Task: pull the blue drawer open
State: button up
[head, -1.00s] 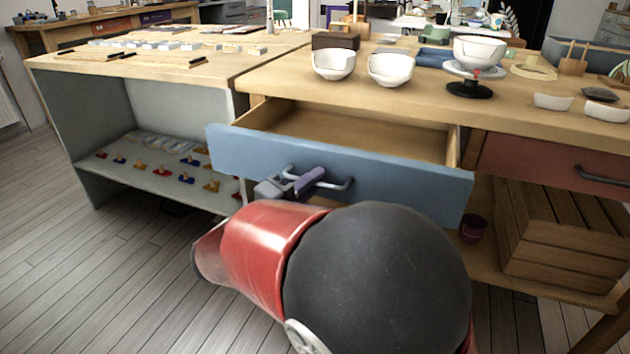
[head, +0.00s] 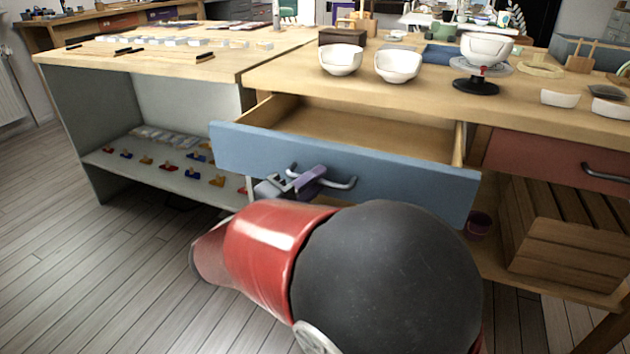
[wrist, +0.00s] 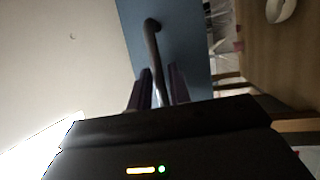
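The blue drawer (head: 390,180) stands well out from the workbench, its bare wooden inside (head: 350,132) showing. Its dark metal handle (head: 342,184) is on the front panel. My gripper (head: 308,180) is at the left part of this handle, with a purple finger across the bar. In the wrist view, the handle (wrist: 153,45) runs down between the two fingers of my gripper (wrist: 160,92), which close on both sides of it. The blue drawer front (wrist: 185,50) shows behind. My red and black arm hides the floor below the drawer.
Two white bowls (head: 398,66) and a stand with a bowl (head: 476,86) sit on the workbench (head: 290,75). A red drawer (head: 560,158) is shut at the right, above a wooden crate (head: 570,250). A grey shelf unit (head: 75,140) stands left. Floor at left (head: 100,270) is clear.

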jog(key=v, duration=0.7)
jog(key=shift+s+a, duration=0.1)
jog(key=shift+s, duration=0.05)
